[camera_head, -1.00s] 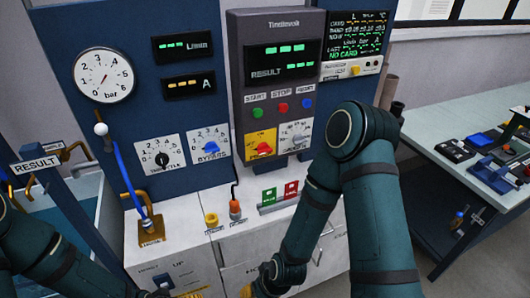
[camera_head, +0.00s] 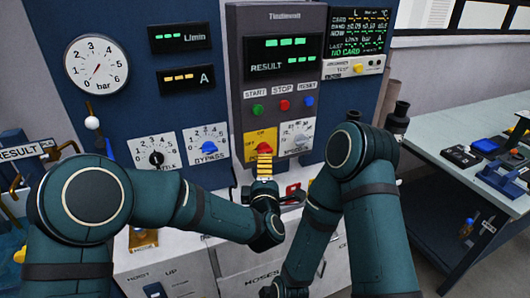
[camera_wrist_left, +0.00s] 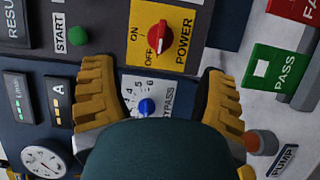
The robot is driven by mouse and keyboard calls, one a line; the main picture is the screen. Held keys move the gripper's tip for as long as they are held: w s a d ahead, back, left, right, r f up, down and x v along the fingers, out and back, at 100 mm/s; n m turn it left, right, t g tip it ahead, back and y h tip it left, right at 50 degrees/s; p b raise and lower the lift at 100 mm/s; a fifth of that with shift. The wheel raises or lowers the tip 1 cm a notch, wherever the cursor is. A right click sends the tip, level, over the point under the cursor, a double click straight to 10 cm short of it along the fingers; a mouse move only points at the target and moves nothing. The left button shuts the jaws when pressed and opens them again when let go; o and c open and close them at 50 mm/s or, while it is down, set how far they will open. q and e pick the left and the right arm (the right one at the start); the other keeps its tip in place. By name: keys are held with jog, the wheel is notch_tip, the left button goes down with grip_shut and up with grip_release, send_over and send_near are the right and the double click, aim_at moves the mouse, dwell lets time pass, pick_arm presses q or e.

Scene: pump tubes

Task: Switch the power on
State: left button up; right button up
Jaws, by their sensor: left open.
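The power switch (camera_head: 264,148) is a red knob on a yellow plate low on the dark grey control panel. It also shows in the left wrist view (camera_wrist_left: 157,37), with ON, OFF and POWER labels; its exact setting is hard to read. My left gripper (camera_head: 264,165) has its yellow fingers just in front of and below the switch in the head view. In the left wrist view the fingers (camera_wrist_left: 158,90) are spread apart with nothing between them, and the knob lies ahead, apart from both fingers. My right gripper is below the picture's edge.
The blue bypass knob (camera_head: 209,147) and throttle knob (camera_head: 157,158) are left of the switch. The green start button (camera_head: 258,109) sits above it.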

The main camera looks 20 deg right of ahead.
aim_at(265, 150)
pick_arm(q)
jog(key=x, duration=1)
jog(key=shift+w+f, duration=0.1)
jog(key=shift+w, duration=0.15)
jog(key=shift+c, duration=0.3)
jog(key=c, duration=1.2)
